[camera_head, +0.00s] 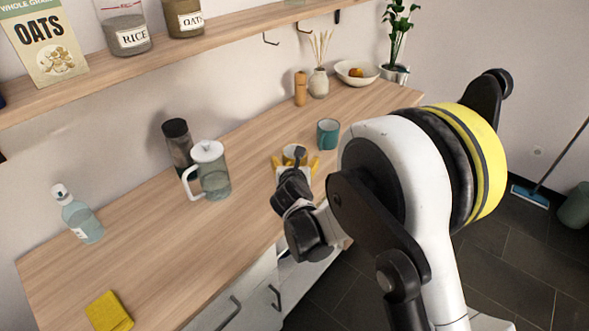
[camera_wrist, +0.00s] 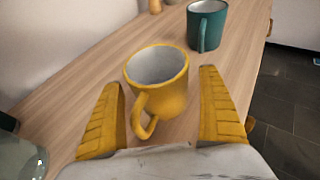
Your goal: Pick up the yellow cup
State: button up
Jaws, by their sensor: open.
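The yellow cup (camera_wrist: 170,97) stands upright on the wooden counter in the wrist view, its handle turned toward me and its white inside showing. In the head view the cup (camera_head: 294,151) is partly hidden behind my gripper (camera_head: 297,164). My gripper (camera_wrist: 166,112) is open, with one yellow finger on each side of the cup. The fingers look apart from the cup, with a gap on both sides. The cup's handle lies between the fingers, near the palm. Nothing is held.
A teal cup (camera_head: 328,133) stands just beyond the yellow cup. A glass jug with white lid (camera_head: 211,172), a dark bottle (camera_head: 178,145) and a spray bottle (camera_head: 79,215) stand to the left. A wooden mill (camera_head: 300,89) and a vase (camera_head: 318,84) stand behind.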

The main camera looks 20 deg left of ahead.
jog(key=shift+w, duration=0.3)
jog(key=c, duration=1.5)
jog(key=shift+o, duration=0.2)
jog(key=shift+r+p, duration=0.35)
jog(key=shift+r, duration=0.1)
jog(key=r+p, duration=0.1)
jog(key=r, duration=0.1)
jog(key=r+p, duration=0.1)
jog(key=r, duration=0.1)
jog(key=shift+w+d, duration=0.15)
jog(key=shift+d, duration=0.05)
jog(key=w+d+r+p, duration=0.3)
jog(key=w+d+r, duration=0.3)
jog(key=d, duration=0.3)
jog(key=shift+w+p, duration=0.25)
jog(key=shift+p, duration=0.15)
